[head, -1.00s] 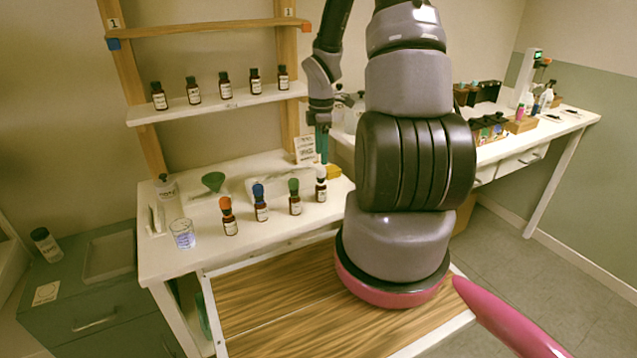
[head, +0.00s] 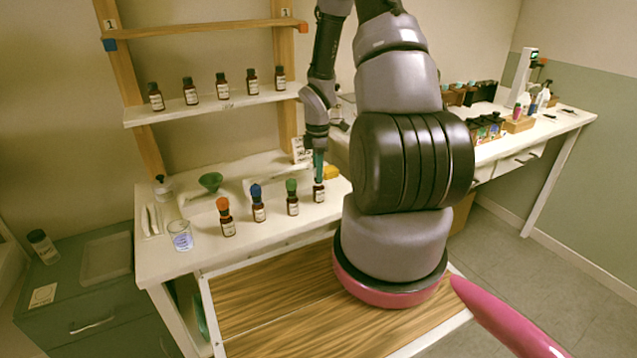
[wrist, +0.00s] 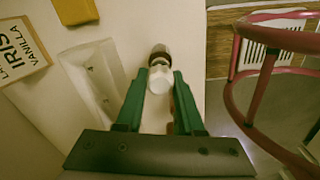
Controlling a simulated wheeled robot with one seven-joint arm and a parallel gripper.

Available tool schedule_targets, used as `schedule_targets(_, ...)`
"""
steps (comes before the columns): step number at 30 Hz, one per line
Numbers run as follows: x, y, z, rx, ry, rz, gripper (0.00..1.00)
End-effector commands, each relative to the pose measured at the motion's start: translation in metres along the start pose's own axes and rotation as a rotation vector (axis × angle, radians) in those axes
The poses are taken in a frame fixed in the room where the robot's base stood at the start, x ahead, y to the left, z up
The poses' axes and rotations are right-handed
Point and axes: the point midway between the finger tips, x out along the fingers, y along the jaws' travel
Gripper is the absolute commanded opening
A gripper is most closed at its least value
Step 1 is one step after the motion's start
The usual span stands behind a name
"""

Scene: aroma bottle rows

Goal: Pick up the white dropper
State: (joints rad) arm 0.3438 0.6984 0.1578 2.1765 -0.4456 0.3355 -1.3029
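The white dropper (wrist: 161,79) sits on a small dark bottle (wrist: 160,52), with its bulb between my fingertips in the wrist view. My gripper (wrist: 160,77) is open, with one green finger on each side of the bulb and very little gap. In the head view my gripper (head: 318,168) points down right above the rightmost bottle (head: 319,192) of the front row, and its fingers hide the white dropper. Bottles with orange (head: 222,204), blue (head: 256,191) and green (head: 291,186) droppers stand to the left.
A glass beaker (head: 181,236) and a green funnel (head: 210,181) stand on the white table (head: 160,262). A shelf (head: 190,107) with several bottles is behind. A yellow block (head: 331,172) and a label card (wrist: 20,45) are near my gripper.

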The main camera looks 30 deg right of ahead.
Motion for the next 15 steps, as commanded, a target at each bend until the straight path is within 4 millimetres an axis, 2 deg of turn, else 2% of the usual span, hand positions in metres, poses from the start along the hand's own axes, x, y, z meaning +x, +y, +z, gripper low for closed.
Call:
schedule_targets(11,-0.002,0.0,0.0,0.001,0.0,0.001,0.24)
schedule_targets(15,-0.018,0.001,0.0,0.002,0.001,0.004,0.24)
